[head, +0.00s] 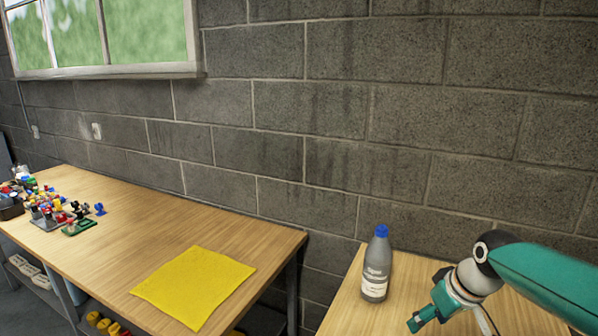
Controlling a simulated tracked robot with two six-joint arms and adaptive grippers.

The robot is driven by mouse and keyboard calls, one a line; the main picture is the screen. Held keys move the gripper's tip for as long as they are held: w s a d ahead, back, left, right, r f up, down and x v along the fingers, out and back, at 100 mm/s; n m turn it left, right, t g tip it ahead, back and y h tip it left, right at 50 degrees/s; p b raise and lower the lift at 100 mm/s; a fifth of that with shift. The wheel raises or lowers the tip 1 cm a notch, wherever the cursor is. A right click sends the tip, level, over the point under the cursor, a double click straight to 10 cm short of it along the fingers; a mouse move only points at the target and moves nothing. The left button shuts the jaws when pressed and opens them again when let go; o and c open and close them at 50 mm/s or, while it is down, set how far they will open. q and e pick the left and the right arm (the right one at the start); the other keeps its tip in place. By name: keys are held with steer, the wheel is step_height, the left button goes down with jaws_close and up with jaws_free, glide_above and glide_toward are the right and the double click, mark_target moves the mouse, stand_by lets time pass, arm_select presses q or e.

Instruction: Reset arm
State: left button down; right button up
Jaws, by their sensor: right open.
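My right arm comes in from the right edge, teal with a white and grey wrist. Its gripper (426,316) is open and empty, low over the right table. It is to the right of a grey bottle with a blue cap (377,262) and apart from it. The bottle stands upright and has a white label. A yellow cloth or pad (194,285) lies flat on the left table. My left gripper is out of view.
The left table (120,220) holds several small coloured parts (65,210) at its far left end. Its middle is clear. A gap separates it from the right table (345,309). A grey block wall (330,130) stands behind both, with a window (110,35) at upper left.

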steer(key=s+a+f+g, duration=0.2)
steer(key=s+f, duration=0.2)
steer(key=f, duration=0.4)
steer(key=s+a+f+g+y, duration=0.1)
steer(key=s+a+f, duration=0.15)
steer(key=f, duration=0.55)
steer(key=s+a+f+g, duration=0.2)
steer(key=s+f, duration=0.2)
steer(key=f, duration=0.4)
steer(key=s+a+f+m+t, duration=0.1)
steer(key=s+a+f+m, duration=0.2)
steer(key=s+f, duration=0.3)
steer(key=s+a+f+m+y, duration=0.1)
steer(key=s+a+f+m, duration=0.1)
steer(key=s+f, duration=0.4)
steer(key=shift+s+a+f+m+t, duration=0.35)
steer(key=shift+s+a, duration=0.55)
steer(key=shift+s, duration=0.6)
